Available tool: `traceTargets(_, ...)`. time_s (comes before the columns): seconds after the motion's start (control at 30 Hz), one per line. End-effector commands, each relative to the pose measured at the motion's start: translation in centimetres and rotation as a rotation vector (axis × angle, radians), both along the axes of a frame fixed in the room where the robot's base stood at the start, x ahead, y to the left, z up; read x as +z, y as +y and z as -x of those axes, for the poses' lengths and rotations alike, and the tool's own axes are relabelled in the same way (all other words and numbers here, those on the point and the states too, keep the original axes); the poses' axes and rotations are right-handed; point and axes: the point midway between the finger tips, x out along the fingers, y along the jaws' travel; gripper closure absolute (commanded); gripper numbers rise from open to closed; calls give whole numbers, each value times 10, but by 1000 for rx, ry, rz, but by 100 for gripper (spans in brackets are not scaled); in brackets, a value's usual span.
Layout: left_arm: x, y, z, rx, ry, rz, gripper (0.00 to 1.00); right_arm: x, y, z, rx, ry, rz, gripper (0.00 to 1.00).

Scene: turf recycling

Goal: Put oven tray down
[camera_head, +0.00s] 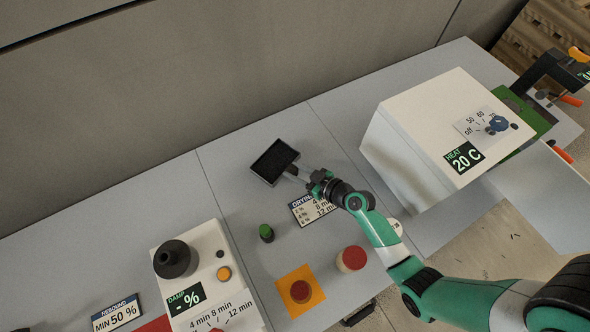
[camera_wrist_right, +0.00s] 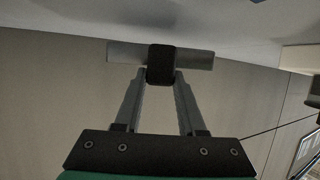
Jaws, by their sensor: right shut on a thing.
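The oven tray (camera_head: 273,161) is a small dark rectangular tray with a light rim and a short handle. In the head view it is over the grey table near the middle, and I cannot tell whether it touches the surface. My right gripper (camera_head: 305,176) reaches in from the lower right and is shut on the tray's handle. In the right wrist view the gripper (camera_wrist_right: 160,85) has its fingers closed on a dark block, with the tray's grey edge (camera_wrist_right: 195,60) seen edge-on behind it. My left gripper is not in view.
A white oven box (camera_head: 400,150) reading 20 C stands to the right. A white damp meter (camera_head: 205,265) stands lower left. The table left of the tray is clear.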

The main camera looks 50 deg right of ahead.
Motion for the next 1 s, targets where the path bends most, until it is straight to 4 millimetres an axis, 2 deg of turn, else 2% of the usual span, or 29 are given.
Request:
traceTargets(0.03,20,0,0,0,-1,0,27,22,11,6,6,0,1,100)
traceTargets(0.17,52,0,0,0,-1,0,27,65,40,22,10,0,2,100)
traceTargets(0.3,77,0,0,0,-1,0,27,82,83,46,17,1,4,100)
traceTargets(0.43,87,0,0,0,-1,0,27,87,101,56,12,-1,4,100)
traceTargets(0.6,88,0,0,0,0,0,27,88,111,62,6,0,2,100)
traceTargets(1.0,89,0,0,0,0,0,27,89,115,64,1,-2,-1,100)
